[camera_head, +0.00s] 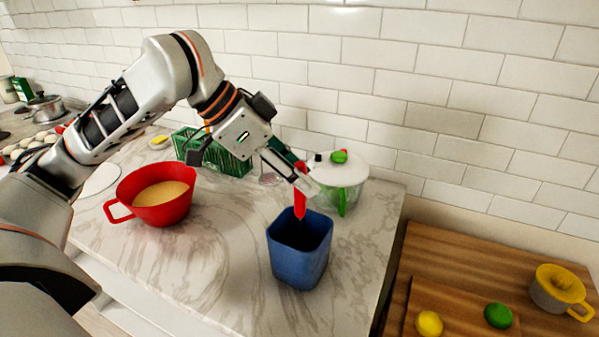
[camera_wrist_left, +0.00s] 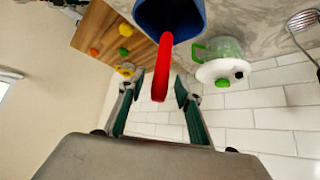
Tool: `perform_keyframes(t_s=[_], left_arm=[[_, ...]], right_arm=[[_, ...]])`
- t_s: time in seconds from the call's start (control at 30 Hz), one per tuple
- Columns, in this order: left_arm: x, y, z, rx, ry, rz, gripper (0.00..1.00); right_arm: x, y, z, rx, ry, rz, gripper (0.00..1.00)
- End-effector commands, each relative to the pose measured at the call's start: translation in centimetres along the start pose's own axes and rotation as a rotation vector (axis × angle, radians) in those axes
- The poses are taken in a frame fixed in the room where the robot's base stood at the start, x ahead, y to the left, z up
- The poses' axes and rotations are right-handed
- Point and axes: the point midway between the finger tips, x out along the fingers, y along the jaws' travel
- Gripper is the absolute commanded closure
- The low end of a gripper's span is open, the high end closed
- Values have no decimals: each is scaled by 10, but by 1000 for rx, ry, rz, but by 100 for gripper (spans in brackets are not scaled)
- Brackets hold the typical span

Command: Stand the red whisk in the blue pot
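The red whisk shows as a red handle (camera_head: 300,203) rising from the mouth of the blue pot (camera_head: 298,262); its other end is hidden inside. In the left wrist view the handle (camera_wrist_left: 162,65) runs out of the blue pot (camera_wrist_left: 172,14). My left gripper (camera_head: 303,180) is above the pot at the handle's upper end. In the left wrist view its fingers (camera_wrist_left: 155,97) are apart on both sides of the handle, with gaps showing. I cannot tell whether the whisk touches the pot's bottom. My right gripper is not in view.
A red bowl (camera_head: 128,197) stands left of the pot. A green basket (camera_head: 228,163) and a white-lidded spinner (camera_head: 340,170) are behind. A wooden board (camera_head: 425,297) with a lemon (camera_head: 429,323) and a lime (camera_head: 498,315) is at right. Marble in front of the pot is clear.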

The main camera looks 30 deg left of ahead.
Motion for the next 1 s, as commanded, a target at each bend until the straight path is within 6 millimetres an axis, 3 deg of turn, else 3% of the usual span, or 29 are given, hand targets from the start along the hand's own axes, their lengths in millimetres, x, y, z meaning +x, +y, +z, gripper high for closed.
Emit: perform_keyframes(t_s=[0.37, 0.8, 1.0], left_arm=[[-7, -1, 0, 0, 0, -3, 66], [-89, -1, 0, -1, 2, -5, 66], [-113, -1, 0, -1, 1, -2, 66]], right_arm=[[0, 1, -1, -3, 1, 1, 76], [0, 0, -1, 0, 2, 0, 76], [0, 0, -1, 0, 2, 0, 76]])
